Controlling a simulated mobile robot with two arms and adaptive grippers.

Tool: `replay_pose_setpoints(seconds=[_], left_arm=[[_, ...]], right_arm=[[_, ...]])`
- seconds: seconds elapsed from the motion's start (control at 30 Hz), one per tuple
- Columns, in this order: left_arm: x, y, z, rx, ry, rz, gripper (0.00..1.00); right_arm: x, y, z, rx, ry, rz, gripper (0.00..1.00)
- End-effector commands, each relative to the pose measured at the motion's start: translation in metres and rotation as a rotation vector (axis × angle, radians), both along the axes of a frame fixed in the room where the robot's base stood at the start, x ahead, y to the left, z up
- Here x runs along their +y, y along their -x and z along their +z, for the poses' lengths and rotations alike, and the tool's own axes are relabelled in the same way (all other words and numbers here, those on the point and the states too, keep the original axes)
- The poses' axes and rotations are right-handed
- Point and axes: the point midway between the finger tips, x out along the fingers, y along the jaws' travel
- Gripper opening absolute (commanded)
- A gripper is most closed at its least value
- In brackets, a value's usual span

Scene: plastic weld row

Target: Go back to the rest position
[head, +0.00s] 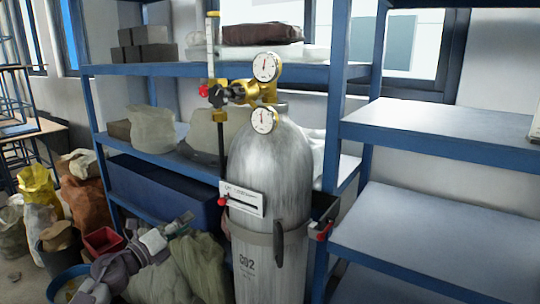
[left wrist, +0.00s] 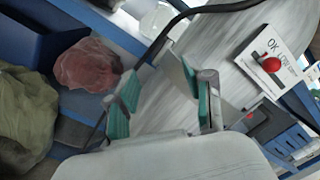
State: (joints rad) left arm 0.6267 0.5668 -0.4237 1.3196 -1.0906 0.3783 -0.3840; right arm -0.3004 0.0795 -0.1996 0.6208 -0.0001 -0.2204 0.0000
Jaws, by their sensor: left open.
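My left arm comes in from the lower left in the head view. Its gripper (head: 182,222) is left of the grey CO2 cylinder (head: 272,170). In the left wrist view the left gripper (left wrist: 162,98) is open, its two green-padded fingers spread with nothing held between them. The cylinder (left wrist: 240,45) fills the background behind the fingers. My right gripper is not in view.
A white card (head: 243,199) with a red knob sits at the cylinder's left; a card marked OK (left wrist: 285,58) shows in the wrist view. Gauges (head: 264,67) top the cylinder. Blue shelving (head: 430,130) stands behind and right. Sacks (head: 85,200) crowd the left.

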Motion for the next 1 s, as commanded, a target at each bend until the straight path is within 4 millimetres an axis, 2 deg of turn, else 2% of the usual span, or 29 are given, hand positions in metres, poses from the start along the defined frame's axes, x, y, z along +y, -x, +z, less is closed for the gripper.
replay_pose_setpoints(seconds=[0.03,0.1,0.27,0.4,0.47,0.6,0.77,0.9,1.0], left_arm=[[0.005,0.001,-0.037,0.083,0.087,0.031,0.52],[0.013,0.004,-0.079,0.181,0.199,0.078,0.52],[0.029,0.023,-0.175,0.390,0.426,0.203,0.52],[0.041,0.052,-0.255,0.556,0.594,0.321,0.52],[0.044,0.068,-0.289,0.624,0.661,0.375,0.52],[0.052,0.112,-0.363,0.772,0.803,0.508,0.52],[0.056,0.174,-0.440,0.927,0.947,0.670,0.52],[0.056,0.237,-0.499,1.053,1.057,0.820,0.52],[0.053,0.286,-0.537,1.135,1.127,0.932,0.52]], right_arm=[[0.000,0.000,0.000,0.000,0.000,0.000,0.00],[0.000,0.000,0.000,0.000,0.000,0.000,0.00],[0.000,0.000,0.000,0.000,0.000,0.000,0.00],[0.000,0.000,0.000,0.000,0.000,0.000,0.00],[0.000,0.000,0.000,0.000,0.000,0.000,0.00],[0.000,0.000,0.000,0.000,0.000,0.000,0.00],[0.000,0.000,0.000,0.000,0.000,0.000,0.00],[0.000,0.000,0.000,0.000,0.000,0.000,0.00],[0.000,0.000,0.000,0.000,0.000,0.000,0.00]])
